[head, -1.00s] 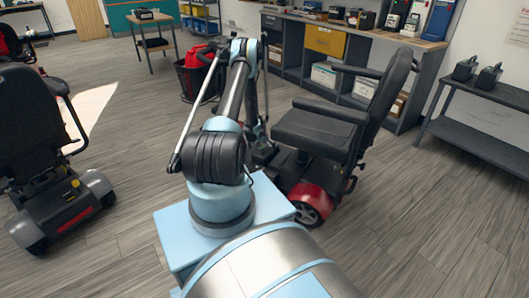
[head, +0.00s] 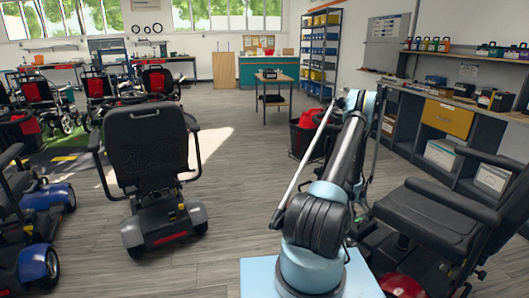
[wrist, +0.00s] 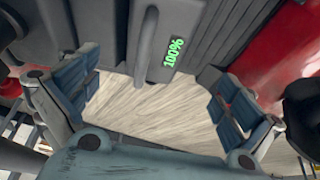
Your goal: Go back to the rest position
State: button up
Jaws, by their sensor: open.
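My gripper (wrist: 152,65) is open in the wrist view, with its blue-grey fingers wide apart at left and right. Beyond the fingers is a dark grey block (wrist: 195,30) with a bar handle and a green "100%" display (wrist: 173,52). The handle (wrist: 146,42) points into the space between the fingers; neither finger is closed on it. Red bodywork (wrist: 285,60) flanks the block. In the head view my arm reaches forward beside a black-seated scooter (head: 430,220) with a red base, and my gripper is hidden behind the arm.
A second black scooter (head: 155,165) stands left, with a blue-wheeled one (head: 40,225) at the left edge. A bin with red contents (head: 305,132) and a small table (head: 272,80) stand beyond my arm. A workbench (head: 450,125) lines the right. Floor between the scooters is clear.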

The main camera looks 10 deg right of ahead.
jog(key=w+a+r+n, duration=0.15)
jog(key=a+r, duration=0.45)
jog(key=r, duration=0.6)
jog(key=s+a+r+n+y, duration=0.15)
jog(key=s+a+r, duration=0.25)
jog(key=a+r, duration=0.75)
jog(key=s+a+r+n, duration=0.3)
jog(key=a+r, duration=0.6)
jog(key=r, duration=0.5)
jog(key=s+a+r+n, duration=0.1)
jog(key=s+a+r, duration=0.1)
jog(key=s+a, duration=0.3)
jog(key=s+a+r+n+y, duration=0.1)
jog(key=s+a+r, duration=0.1)
jog(key=s+a, duration=0.3)
jog(key=s+a+r+n, duration=0.1)
jog(key=s+a+r, duration=0.2)
jog(key=s, duration=0.4)
jog(key=s+a+f+n, duration=0.1)
jog(key=s+a, duration=0.3)
jog(key=s, duration=0.4)
jog(key=s+a+f+n+y, duration=0.1)
jog(key=s+a+f, duration=0.3)
jog(key=s, duration=0.5)
jog(key=shift+s+n, duration=0.15)
jog(key=shift+n, duration=0.55)
